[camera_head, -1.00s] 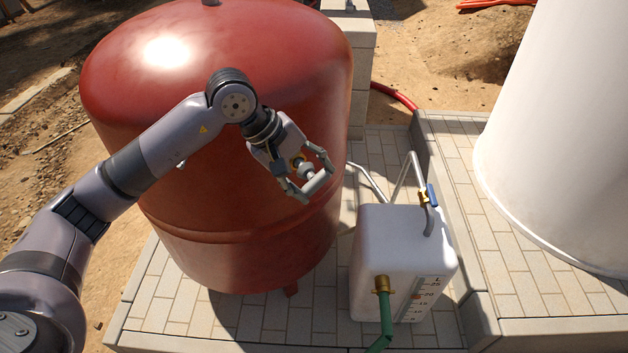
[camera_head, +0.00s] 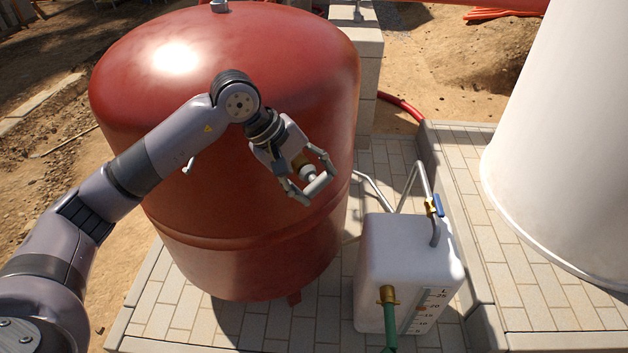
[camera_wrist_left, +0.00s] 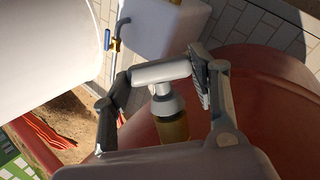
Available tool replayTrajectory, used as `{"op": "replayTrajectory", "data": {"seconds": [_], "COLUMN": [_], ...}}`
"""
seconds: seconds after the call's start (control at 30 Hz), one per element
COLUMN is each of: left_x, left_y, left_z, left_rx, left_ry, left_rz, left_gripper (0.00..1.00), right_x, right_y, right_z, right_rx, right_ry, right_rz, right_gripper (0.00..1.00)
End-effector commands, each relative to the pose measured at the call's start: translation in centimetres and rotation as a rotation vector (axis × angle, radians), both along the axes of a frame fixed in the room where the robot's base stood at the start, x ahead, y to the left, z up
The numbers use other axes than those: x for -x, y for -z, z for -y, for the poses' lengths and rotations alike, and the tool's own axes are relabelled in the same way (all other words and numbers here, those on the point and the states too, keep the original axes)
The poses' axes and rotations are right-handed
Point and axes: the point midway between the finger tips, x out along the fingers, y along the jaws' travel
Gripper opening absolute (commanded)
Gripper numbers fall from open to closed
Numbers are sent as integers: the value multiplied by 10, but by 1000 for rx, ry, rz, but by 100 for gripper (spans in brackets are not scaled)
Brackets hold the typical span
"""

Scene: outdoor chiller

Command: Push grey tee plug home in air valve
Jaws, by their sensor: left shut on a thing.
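The grey tee plug, a T-shaped piece with a round crossbar, shows in the head view (camera_head: 319,185) and in the left wrist view (camera_wrist_left: 162,72). My left gripper (camera_head: 308,177) is shut on it, with the fingers at the two ends of the bar. A pale collar and a brass cylinder (camera_wrist_left: 172,126) lie in line with its stem, on the palm side of the bar. The cylinder's far end is hidden, and I cannot tell if it is the air valve. In the head view the gripper is in front of the red tank (camera_head: 240,240). My right gripper is out of view.
A white container (camera_head: 400,255) with a scale, a blue-handled valve (camera_head: 437,206) and a green hose (camera_head: 390,338) stands right of the tank on paving. A large white cylinder (camera_head: 565,140) fills the right. A short grey fitting (camera_head: 219,6) tops the tank.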

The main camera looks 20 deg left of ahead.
Motion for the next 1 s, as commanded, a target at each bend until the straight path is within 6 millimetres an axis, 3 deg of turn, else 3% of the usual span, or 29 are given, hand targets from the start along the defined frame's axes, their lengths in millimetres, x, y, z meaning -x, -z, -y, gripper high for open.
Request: {"op": "replayTrajectory", "data": {"seconds": [0.37,0.4,0.73,1.0], "left_x": [-5,-5,-5,-5], "left_y": [0,0,0,0], "left_z": [-6,-6,-6,-6], "left_rx": [1,1,1,0], "left_ry": [1,0,0,1], "left_rz": [1,-1,-1,-1], "left_gripper": [4,55,77,80], "right_x": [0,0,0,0], "right_y": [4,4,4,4], "right_z": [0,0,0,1], "right_rx": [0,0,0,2], "right_ry": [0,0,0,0], "right_rz": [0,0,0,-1], "right_gripper": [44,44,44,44]}}
